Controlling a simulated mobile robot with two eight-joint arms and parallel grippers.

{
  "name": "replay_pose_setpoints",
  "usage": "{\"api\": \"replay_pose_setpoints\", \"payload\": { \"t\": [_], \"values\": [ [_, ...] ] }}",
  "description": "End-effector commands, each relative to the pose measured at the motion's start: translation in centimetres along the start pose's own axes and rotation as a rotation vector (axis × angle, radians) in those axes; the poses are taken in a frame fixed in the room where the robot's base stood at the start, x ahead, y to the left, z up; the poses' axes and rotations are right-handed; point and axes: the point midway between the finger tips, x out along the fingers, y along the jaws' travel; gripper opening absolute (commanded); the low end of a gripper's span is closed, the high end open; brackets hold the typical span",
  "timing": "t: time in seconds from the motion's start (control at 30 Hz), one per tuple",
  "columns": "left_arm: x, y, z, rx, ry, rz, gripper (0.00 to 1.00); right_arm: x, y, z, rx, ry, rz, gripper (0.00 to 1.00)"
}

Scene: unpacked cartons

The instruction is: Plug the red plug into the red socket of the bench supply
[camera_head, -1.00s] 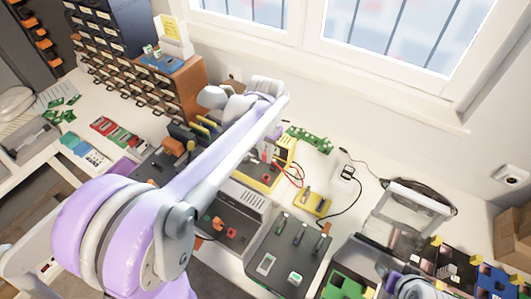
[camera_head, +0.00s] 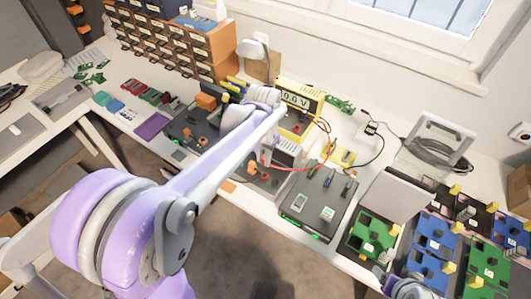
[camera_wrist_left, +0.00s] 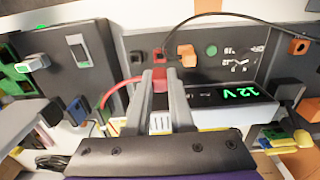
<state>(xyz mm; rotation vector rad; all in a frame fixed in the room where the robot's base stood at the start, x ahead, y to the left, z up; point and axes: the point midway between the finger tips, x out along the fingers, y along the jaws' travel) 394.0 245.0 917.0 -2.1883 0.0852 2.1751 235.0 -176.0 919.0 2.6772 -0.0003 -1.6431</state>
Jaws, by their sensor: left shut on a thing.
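In the left wrist view, my left gripper (camera_wrist_left: 163,78) is shut on the red plug (camera_wrist_left: 159,84). Its red cable (camera_wrist_left: 113,100) bends away to the left. The plug is at the dark panel of the bench supply (camera_wrist_left: 222,68), by the red socket (camera_wrist_left: 158,56); I cannot tell whether it is inserted. The green 12V display (camera_wrist_left: 241,92) is right of the fingers. The red cable (camera_head: 292,169) runs right from there. My right gripper's fingers do not show.
A yellow meter (camera_head: 303,98) stands behind the supply. A dark board (camera_head: 318,205) with several parts lies to its right. An orange knob (camera_wrist_left: 187,56) and a black lead (camera_wrist_left: 207,17) are close to my left fingers. Green and blue boards (camera_head: 433,238) fill the right side.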

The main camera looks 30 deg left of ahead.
Motion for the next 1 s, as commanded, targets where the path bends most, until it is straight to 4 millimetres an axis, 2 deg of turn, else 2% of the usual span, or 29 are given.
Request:
{"api": "replay_pose_setpoints", "payload": {
  "t": [0.27, 0.7, 1.0],
  "values": [
    [1.1, 0.0, 0.1, 0.000, 0.000, 0.000, 0.00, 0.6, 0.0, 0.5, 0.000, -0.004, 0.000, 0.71],
    [5.0, 0.0, 0.1, 0.001, -0.001, 0.000, 0.00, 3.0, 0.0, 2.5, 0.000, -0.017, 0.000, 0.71],
    [5.7, 0.0, 0.0, 0.000, 0.000, 0.000, 0.00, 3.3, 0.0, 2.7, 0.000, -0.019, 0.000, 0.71]
  ]
}}
